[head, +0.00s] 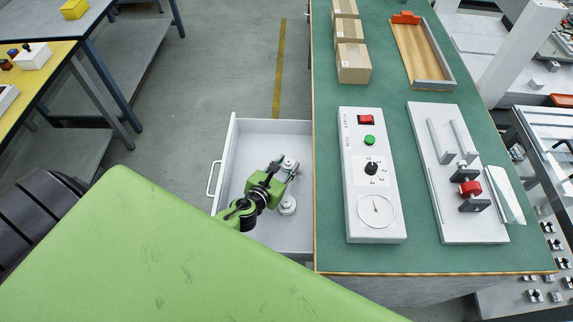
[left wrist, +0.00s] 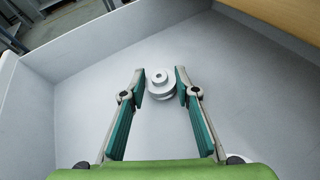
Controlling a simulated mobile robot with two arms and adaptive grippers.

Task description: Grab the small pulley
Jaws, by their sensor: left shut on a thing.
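A small light-grey stepped pulley (left wrist: 160,83) is between my left fingertips in the left wrist view. It also shows in the head view (head: 290,163), near the far end of the open drawer (head: 237,145). My left gripper (left wrist: 160,86) reaches into the drawer and is shut on this pulley, one green-padded finger on each side. In the head view my left gripper (head: 287,168) partly hides it. A second round grey piece (head: 288,206) lies in the drawer beside the gripper. My right gripper is not in view.
The drawer's walls stand around the gripper, with its handle (head: 213,178) on the left. The green bench top (head: 390,90) on the right carries a control box (head: 365,215), cardboard boxes (head: 353,65), a wooden tray (head: 415,50) and a white fixture (head: 440,165).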

